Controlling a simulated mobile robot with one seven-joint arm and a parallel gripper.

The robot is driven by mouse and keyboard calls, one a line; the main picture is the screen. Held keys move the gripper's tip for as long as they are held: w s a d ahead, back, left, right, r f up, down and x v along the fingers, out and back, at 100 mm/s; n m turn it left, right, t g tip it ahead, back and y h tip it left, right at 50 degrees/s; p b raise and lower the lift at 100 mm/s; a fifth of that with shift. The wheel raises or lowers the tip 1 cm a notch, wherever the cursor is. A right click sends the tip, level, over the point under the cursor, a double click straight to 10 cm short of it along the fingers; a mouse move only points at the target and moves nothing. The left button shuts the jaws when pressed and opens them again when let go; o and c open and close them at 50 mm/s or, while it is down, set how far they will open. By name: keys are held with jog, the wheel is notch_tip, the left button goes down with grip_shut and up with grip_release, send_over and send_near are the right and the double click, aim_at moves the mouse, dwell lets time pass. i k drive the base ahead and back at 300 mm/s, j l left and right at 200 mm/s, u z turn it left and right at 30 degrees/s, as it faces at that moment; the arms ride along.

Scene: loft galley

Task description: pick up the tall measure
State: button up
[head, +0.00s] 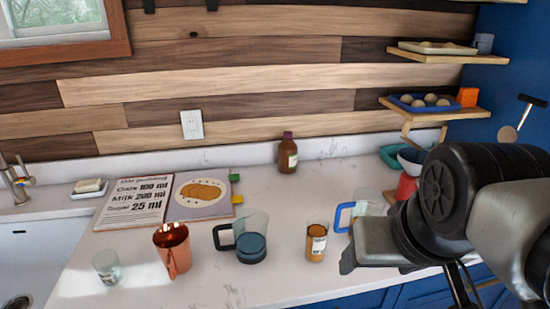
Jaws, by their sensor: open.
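No label marks which vessel is the tall measure. A clear measuring jug with a blue handle (343,214) stands at the right of the counter, its right side partly hidden by my arm. A clear jug with a black handle (251,240) holds dark blue contents at the middle front. A copper mug (173,248) stands left of it, and a small clear glass (106,267) is at the far left. My gripper (400,264) is open over the right front counter, close to the blue-handled jug in the picture. Its fingertips are hard to make out.
An amber-filled labelled glass (316,243) stands between the jugs. A brown bottle (287,152) is by the back wall. An open recipe book (135,201) lies at left, near the sink (30,255). Bowls (412,160) and a red object stand behind my arm, below wooden shelves (440,108).

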aim_at(317, 227)
jog(key=k+j+u, duration=0.1)
jog(key=j+u, duration=0.35)
jog(key=k+j+u, duration=0.1)
jog(key=j+u, duration=0.15)
jog(key=u, duration=0.2)
jog(key=l+z, duration=0.1)
jog(key=z, duration=0.4)
jog(key=k+l+z, duration=0.1)
jog(key=z, duration=0.35)
